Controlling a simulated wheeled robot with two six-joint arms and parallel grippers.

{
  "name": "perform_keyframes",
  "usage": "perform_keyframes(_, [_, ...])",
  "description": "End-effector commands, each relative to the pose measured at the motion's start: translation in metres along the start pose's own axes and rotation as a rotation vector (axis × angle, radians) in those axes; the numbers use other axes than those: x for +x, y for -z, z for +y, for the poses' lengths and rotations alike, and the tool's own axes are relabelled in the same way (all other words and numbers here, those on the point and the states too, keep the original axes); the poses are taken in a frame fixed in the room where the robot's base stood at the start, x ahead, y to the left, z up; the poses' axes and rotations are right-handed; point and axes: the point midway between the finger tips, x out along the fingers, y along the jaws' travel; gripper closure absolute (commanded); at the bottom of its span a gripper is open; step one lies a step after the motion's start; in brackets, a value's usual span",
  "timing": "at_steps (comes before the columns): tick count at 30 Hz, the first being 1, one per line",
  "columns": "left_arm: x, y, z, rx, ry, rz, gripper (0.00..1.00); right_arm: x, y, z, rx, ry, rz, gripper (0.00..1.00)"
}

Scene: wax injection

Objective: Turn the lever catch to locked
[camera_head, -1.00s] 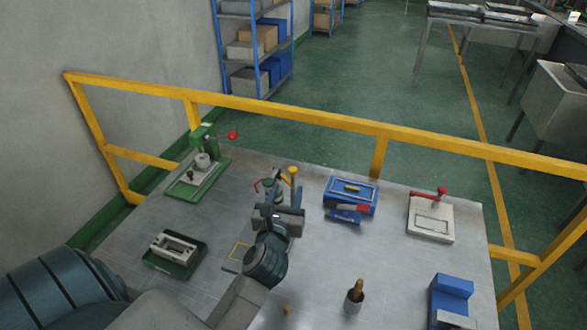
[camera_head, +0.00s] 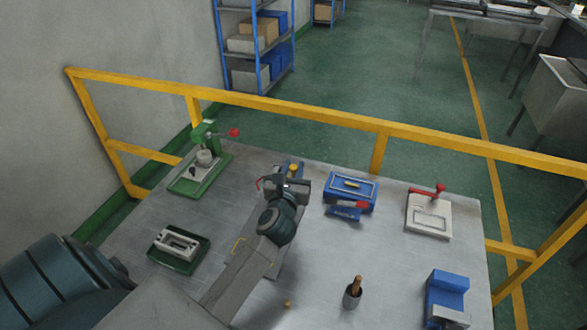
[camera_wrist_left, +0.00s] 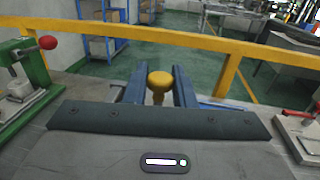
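My left gripper (camera_head: 293,182) reaches over a station at the back middle of the bench and hides most of it. A yellow knob (camera_head: 293,170) on a thin post stands there; I take it as the lever catch's handle. In the left wrist view the yellow knob (camera_wrist_left: 160,79) sits between my two blue-grey fingers (camera_wrist_left: 159,88), with a small gap visible on each side. The gripper is open; whether the fingers touch the post is not clear. The catch's base and any lock mark are hidden. My right gripper is not in view.
A green press with a red ball lever (camera_head: 233,132) stands left, a green tray (camera_head: 180,262) nearer. Right are a blue box (camera_head: 350,187), a red-handled blue tool (camera_head: 345,213) and a white fixture with a red lever (camera_head: 430,225). A yellow rail (camera_head: 300,116) runs behind.

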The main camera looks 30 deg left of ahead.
Motion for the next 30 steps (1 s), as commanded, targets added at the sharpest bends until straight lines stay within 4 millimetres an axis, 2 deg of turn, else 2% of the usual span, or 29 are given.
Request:
perform_keyframes(1, [0.000, 0.000, 0.000, 0.000, 0.000, 0.000, 0.92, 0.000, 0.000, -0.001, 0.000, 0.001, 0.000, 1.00])
perform_keyframes(2, [0.000, 0.000, 0.000, 0.000, 0.000, 0.000, 0.98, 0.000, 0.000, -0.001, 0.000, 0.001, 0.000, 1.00])
perform_keyframes(3, [0.000, 0.000, 0.000, 0.000, 0.000, 0.000, 1.00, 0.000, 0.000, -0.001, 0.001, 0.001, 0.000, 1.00])
perform_keyframes(14, [0.000, 0.003, -0.001, -0.003, -0.072, 0.000, 1.00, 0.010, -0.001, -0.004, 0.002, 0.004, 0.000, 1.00])
perform_keyframes(30, [0.000, 0.006, -0.002, -0.005, -0.465, 0.000, 1.00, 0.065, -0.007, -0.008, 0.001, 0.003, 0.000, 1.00])
